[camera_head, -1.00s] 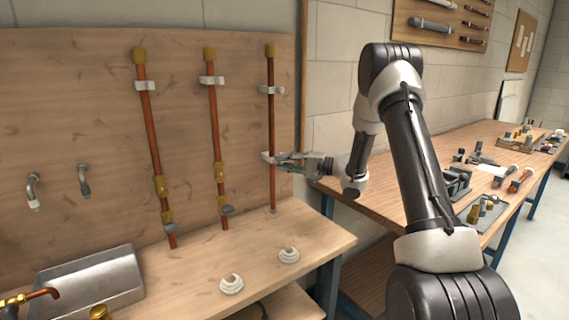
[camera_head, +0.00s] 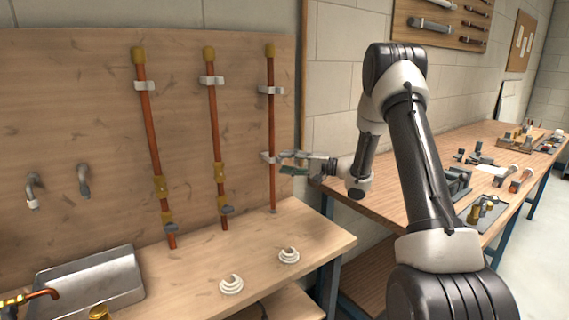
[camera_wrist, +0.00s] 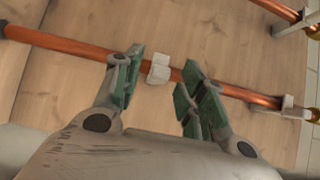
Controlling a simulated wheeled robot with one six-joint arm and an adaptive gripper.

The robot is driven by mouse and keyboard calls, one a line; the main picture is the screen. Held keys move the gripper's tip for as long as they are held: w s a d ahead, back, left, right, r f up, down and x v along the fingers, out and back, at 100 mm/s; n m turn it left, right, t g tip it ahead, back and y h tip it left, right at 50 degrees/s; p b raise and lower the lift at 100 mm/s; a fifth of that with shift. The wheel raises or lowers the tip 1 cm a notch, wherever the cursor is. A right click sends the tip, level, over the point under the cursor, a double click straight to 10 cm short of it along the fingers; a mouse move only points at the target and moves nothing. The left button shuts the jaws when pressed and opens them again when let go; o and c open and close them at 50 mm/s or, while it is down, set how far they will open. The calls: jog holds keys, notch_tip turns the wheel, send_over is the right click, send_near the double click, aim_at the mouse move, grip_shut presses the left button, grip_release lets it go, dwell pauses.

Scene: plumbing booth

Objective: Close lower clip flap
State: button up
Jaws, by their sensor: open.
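The lower clip (camera_head: 270,157) sits on the right copper pipe (camera_head: 272,125) on the wooden board. Its pale band lies across the front of the pipe, much like the upper clip (camera_head: 271,90), so its flap looks shut. In the wrist view the lower clip (camera_wrist: 159,69) is a small white block over the pipe, between the two fingertips with gaps on both sides. My gripper (camera_head: 286,162) is open and empty, just right of the clip and apart from it. Its green-padded fingers also show in the wrist view (camera_wrist: 161,66).
Two more copper pipes (camera_head: 152,135) (camera_head: 213,130) with clips stand to the left. White coiled rings (camera_head: 231,284) (camera_head: 289,255) lie on the bench below. A second bench (camera_head: 470,150) with tools is at the right. Space between the board and my arm is clear.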

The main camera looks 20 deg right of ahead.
jog(key=v, duration=1)
jog(key=shift+s+d, duration=0.25)
jog(key=w+d+r+n+t+h, duration=0.2)
jog(key=w+d+r+t+h, duration=0.1)
jog(key=r+h, duration=0.7)
jog(key=s+d+r+g+h, duration=0.1)
jog(key=s+d+r+h, duration=0.3)
jog(key=s+r+h, duration=0.45)
jog(key=s+a+f+n+g+y, duration=0.1)
jog(key=s+a+f+g, duration=0.1)
jog(key=s, duration=0.9)
jog(key=s+a+f+n+g+y, duration=0.1)
jog(key=s+a+f+n+g, duration=0.1)
jog(key=s, duration=0.9)
jog(key=s+a+f+n+g+y, duration=0.1)
jog(key=s+a+f+g, duration=0.2)
jog(key=s, duration=0.8)
jog(key=shift+a+f+n+g, duration=0.4)
jog(key=shift+a+f, duration=0.25)
jog(key=shift+f, duration=0.1)
